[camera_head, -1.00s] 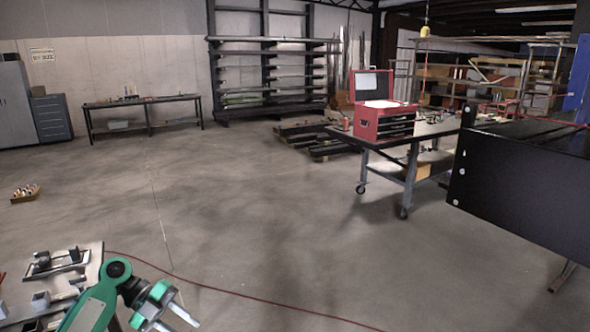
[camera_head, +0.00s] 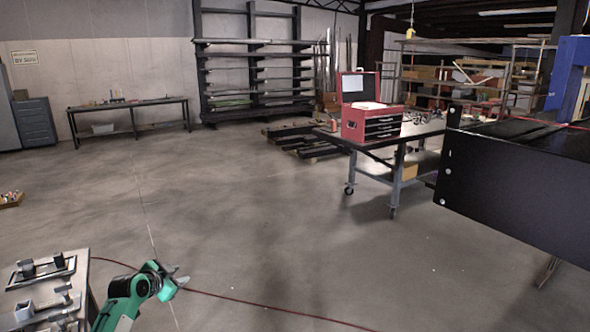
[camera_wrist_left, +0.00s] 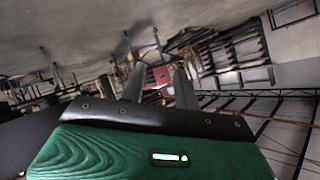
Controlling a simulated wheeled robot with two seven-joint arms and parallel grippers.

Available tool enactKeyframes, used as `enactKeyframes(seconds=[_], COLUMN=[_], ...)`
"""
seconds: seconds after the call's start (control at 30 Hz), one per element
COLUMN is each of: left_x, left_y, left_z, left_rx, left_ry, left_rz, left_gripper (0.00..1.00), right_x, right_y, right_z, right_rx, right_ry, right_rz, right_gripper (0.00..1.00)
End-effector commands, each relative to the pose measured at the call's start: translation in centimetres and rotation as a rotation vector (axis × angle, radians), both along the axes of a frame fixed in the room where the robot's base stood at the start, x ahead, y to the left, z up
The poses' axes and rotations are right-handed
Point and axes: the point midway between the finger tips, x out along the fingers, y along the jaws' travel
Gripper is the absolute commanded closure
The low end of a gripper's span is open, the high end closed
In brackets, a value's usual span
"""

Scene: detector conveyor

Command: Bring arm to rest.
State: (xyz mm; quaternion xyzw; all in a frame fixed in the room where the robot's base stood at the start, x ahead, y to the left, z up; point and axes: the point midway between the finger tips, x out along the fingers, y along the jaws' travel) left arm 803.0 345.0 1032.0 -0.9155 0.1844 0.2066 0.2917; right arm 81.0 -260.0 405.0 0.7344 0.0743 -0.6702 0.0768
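My left gripper (camera_head: 180,276), green with grey fingers, is at the lower left of the head view. It is raised over the floor, just right of a table with metal parts. In the left wrist view its two fingers (camera_wrist_left: 156,68) stand apart with nothing held between them. The room appears tilted there, with the distant red toolbox (camera_wrist_left: 158,77) showing through the gap. My right gripper is in neither view.
The table (camera_head: 82,262) at the lower left holds metal parts close to my left arm. A wheeled cart (camera_head: 425,131) bears an open red toolbox (camera_head: 354,128). A black-sided structure (camera_head: 510,195) stands at right. The middle floor is clear, apart from a red cable (camera_head: 262,304).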

Motion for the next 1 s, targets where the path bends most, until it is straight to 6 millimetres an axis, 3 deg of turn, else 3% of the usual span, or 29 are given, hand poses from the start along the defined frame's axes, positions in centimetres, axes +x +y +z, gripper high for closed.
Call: enactKeyframes(seconds=[0.1, 0.2, 0.43, 0.5, 0.67, 0.77, 1.0], left_x=[1.7, 2.5, 2.7, 2.1, -0.2, -2.7, -11.6], left_y=[2.8, 4.4, 5.2, 4.9, 4.1, 3.5, 1.6], left_z=[2.7, 5.4, 11.5, 5.3, -5.4, -12.5, -28.7], left_rx=[-0.054, -0.113, -0.257, -0.254, -0.244, -0.237, -0.212], left_ry=[-0.149, -0.293, -0.604, -0.506, -0.346, -0.238, 0.023], left_rz=[0.190, 0.294, 0.338, 0.356, 0.383, 0.400, 0.437], left_gripper=[0.68, 0.68, 0.68, 0.68, 0.68, 0.68, 0.68], right_x=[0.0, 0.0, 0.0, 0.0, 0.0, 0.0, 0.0], right_y=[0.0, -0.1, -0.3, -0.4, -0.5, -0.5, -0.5], right_z=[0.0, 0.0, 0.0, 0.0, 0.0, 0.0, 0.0], right_rx=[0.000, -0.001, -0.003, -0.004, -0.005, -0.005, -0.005], right_ry=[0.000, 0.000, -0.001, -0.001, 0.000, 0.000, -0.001], right_rz=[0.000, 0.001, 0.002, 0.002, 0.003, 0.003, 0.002], right_gripper=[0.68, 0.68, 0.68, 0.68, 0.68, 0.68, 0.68])
